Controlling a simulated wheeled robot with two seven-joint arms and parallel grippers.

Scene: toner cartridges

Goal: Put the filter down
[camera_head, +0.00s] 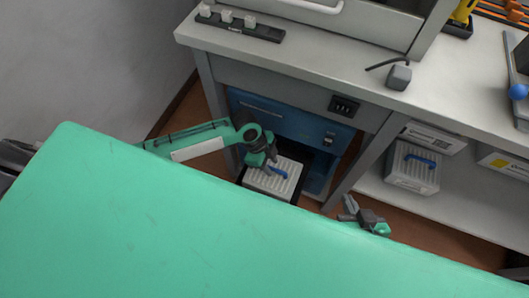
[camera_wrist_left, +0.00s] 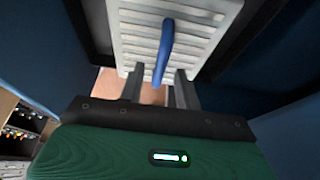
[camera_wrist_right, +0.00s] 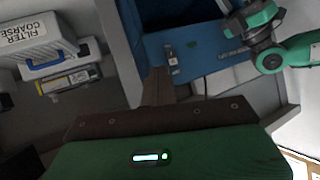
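A white ribbed filter (camera_head: 269,180) with a blue handle (camera_head: 279,172) sits in a dark open tray at the front of the blue machine (camera_head: 290,125) under the bench. My left gripper (camera_head: 269,164) is just above it. In the left wrist view, the filter (camera_wrist_left: 190,35) is at the top, and the near end of its handle lies between my left gripper's (camera_wrist_left: 160,88) fingers, with gaps on both sides. The fingers look open. My right gripper (camera_head: 347,210) is right of the machine, away from the filter; in the right wrist view its fingers (camera_wrist_right: 158,85) look together and empty.
A second filter (camera_head: 412,168) with a blue handle stands on the lower shelf, next to boxes (camera_head: 433,138); its label reads "FILTER COARSE" in the right wrist view (camera_wrist_right: 42,45). The bench leg (camera_head: 362,160) separates shelf and machine. My green body covers the foreground.

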